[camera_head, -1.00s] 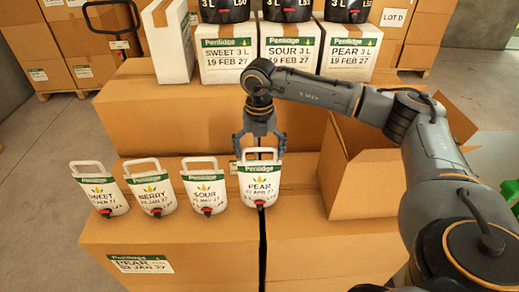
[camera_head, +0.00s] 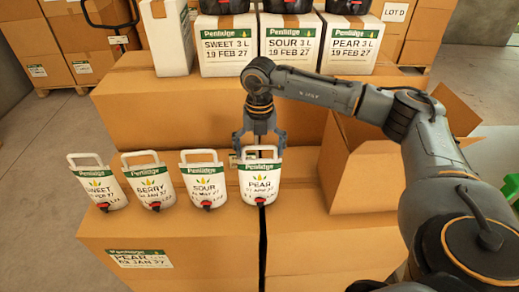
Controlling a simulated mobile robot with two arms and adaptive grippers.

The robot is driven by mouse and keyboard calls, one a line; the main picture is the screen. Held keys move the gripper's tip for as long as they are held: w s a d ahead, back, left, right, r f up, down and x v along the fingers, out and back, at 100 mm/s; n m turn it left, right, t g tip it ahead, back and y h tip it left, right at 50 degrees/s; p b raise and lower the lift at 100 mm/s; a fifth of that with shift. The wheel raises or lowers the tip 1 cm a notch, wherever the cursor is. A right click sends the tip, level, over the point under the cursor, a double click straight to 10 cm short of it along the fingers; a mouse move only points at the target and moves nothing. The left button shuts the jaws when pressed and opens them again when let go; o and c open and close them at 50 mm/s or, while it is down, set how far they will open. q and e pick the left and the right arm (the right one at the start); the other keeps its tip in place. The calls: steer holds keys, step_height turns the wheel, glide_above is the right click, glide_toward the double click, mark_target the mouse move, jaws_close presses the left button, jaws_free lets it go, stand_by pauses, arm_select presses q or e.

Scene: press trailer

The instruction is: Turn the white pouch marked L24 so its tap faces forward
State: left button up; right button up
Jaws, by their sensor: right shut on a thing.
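Several white pouches with green Penfidge bands, top handles and red-black taps stand in a row on a cardboard box. They read SWEET (camera_head: 98,186), BERRY (camera_head: 151,187), SOUR (camera_head: 204,186) and PEAR (camera_head: 261,187). The small codes are too blurred to tell which is L24. All the taps show low on the side towards me. My right gripper (camera_head: 259,148) comes down from above and is shut on the PEAR pouch at its handle. Its fingers partly hide the pouch's top. My left gripper is out of view.
The box under the row (camera_head: 200,240) has a dark strip down its front. A larger box (camera_head: 170,110) behind carries white SWEET, SOUR and PEAR boxes (camera_head: 228,47). An open carton (camera_head: 365,180) stands close right of the PEAR pouch. My right arm crosses the right side.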

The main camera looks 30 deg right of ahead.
steer(key=shift+f+b, duration=0.3)
steer(key=o, duration=1.5)
steer(key=shift+a, duration=0.1)
steer(key=shift+s+f, duration=0.1)
step_height(320, 180, up, 12)
steer(key=shift+r, duration=0.15)
